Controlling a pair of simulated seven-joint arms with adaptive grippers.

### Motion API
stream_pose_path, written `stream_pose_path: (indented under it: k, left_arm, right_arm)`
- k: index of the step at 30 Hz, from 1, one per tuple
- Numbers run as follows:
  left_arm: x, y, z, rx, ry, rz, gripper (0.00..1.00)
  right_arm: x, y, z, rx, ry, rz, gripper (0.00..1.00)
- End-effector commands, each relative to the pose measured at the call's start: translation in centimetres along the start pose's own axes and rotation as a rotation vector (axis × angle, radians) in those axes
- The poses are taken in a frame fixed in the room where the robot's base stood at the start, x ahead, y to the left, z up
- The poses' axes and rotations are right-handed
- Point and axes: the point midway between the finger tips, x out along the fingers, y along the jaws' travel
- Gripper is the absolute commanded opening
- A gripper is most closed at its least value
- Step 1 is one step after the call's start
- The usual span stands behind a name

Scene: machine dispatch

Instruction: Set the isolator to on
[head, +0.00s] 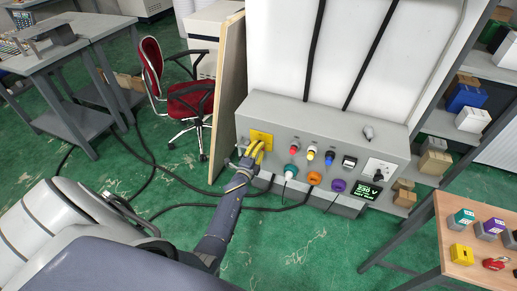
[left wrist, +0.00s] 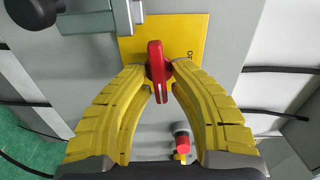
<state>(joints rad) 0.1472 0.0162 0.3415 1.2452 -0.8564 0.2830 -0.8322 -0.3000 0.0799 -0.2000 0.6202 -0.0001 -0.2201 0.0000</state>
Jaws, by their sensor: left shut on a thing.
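The isolator is a red handle (left wrist: 156,62) on a yellow plate (left wrist: 190,28) in the left wrist view. In the head view the yellow plate (head: 262,136) is at the left end of the grey machine panel. My left gripper (head: 255,152) is at the plate. In the left wrist view its yellow fingers (left wrist: 159,75) close on the red handle from both sides. The handle looks upright in that picture. Lettering at the plate's right edge is mostly cut off, so I cannot read the handle's setting. In the head view the fingers hide the handle. My right gripper is in neither view.
The panel (head: 388,142) also carries red, yellow and blue knobs and a black rotary switch (head: 378,175). Below are coloured plugs and a lit green display (head: 368,190). A wooden board (head: 228,90) stands close left. A table with coloured blocks (head: 462,254) is at right.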

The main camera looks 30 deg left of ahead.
Motion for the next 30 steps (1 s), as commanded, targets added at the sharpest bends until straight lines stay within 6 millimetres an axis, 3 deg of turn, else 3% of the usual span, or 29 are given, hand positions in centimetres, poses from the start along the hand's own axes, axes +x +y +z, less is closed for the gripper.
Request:
stream_pose_path:
  k: [23,24,26,30]
  left_arm:
    - [0.28,-0.27,-0.33,0.090,0.005,-0.007,0.00]
    - [0.27,-0.27,-0.33,0.089,0.005,-0.007,0.27]
    - [0.27,-0.26,-0.31,0.089,0.005,-0.007,0.34]
    - [0.16,-0.12,-0.21,0.089,0.003,-0.004,0.34]
  right_arm:
    - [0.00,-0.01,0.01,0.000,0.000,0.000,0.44]
    - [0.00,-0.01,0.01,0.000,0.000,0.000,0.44]
    - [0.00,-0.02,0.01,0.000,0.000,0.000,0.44]
    - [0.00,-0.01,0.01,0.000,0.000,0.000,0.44]
